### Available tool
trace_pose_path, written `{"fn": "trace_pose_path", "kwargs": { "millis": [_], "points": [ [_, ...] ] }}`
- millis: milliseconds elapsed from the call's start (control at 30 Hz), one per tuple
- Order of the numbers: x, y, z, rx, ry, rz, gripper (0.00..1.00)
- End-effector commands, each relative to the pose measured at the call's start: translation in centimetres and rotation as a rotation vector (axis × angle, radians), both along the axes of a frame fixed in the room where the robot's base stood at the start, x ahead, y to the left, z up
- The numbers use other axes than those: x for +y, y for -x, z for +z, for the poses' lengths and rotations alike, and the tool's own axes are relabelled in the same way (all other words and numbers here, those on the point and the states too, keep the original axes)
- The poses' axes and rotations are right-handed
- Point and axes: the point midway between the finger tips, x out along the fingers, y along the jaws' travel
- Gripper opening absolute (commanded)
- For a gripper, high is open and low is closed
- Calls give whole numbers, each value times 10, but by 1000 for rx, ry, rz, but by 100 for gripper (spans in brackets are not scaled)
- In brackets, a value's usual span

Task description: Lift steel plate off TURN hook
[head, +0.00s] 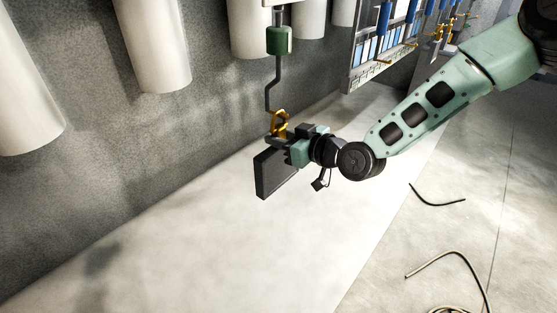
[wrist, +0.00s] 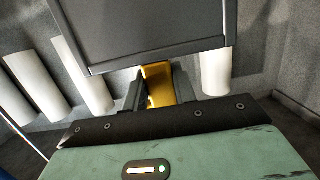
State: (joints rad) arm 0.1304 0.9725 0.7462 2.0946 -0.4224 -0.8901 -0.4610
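A dark steel plate (head: 275,174) hangs tilted below a yellow hanger piece (head: 279,122), beside my gripper (head: 287,142). The hanger piece is at the lower end of a bent dark hook rod (head: 268,92). The rod comes down from a green cylinder (head: 279,41). In the wrist view the plate (wrist: 145,30) fills the top middle. The yellow piece (wrist: 158,85) stands between my two dark fingers, which appear to touch both its sides. The exact contact between hook and hanger is too small to make out.
Pale cylinders (head: 153,45) hang along the grey wall. A rack with blue parts (head: 385,40) stands at the back right. Loose cables (head: 450,258) lie on the floor at the right. The pale floor strip below the plate is clear.

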Motion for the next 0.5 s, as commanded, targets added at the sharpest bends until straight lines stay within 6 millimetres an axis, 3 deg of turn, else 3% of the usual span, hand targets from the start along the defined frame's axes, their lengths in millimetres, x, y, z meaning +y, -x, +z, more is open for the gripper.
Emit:
{"fn": "trace_pose_path", "kwargs": {
  "millis": [500],
  "points": [
    [0, 0, 11, -4, -2, 0, 0]
  ]
}}
